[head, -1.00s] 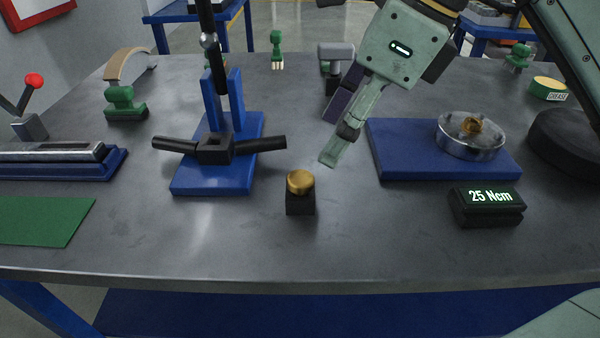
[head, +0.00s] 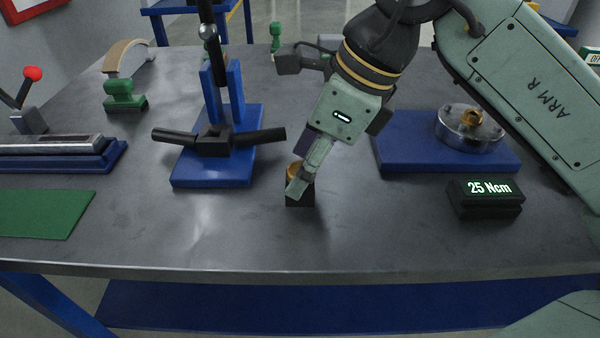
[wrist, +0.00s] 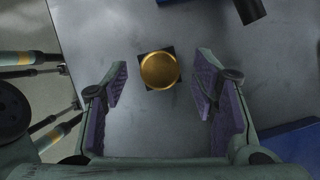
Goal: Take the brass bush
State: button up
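The brass bush (head: 294,170) sits on a small black block (head: 300,197) near the middle of the table. In the head view my gripper's finger partly hides it. In the wrist view the bush (wrist: 160,70) is a round gold disc, with corners of the black block (wrist: 149,85) showing around it. My gripper (wrist: 160,88) is open, its purple-padded fingers to the left and right of the bush, with clear gaps on both sides. In the head view my gripper (head: 302,182) reaches down at the bush; contact cannot be made out.
A blue press stand (head: 215,165) with black handles is left of the bush. The table front is clear.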

aim_at(291, 169)
jog(key=c, duration=1)
jog(key=shift+r, duration=0.1)
jog(key=shift+r, duration=0.65)
jog(key=shift+s+r, duration=0.2)
jog(key=shift+r, duration=0.9)
jog(key=s, duration=0.5)
jog(key=s+a+r+b, duration=0.1)
jog(key=s, duration=0.4)
jog(key=s+b, duration=0.1)
jog(key=s, duration=0.4)
jog(key=shift+s+a+r, duration=0.2)
jog(key=shift+s+a, duration=0.1)
jog(key=o, duration=0.4)
grip_shut()
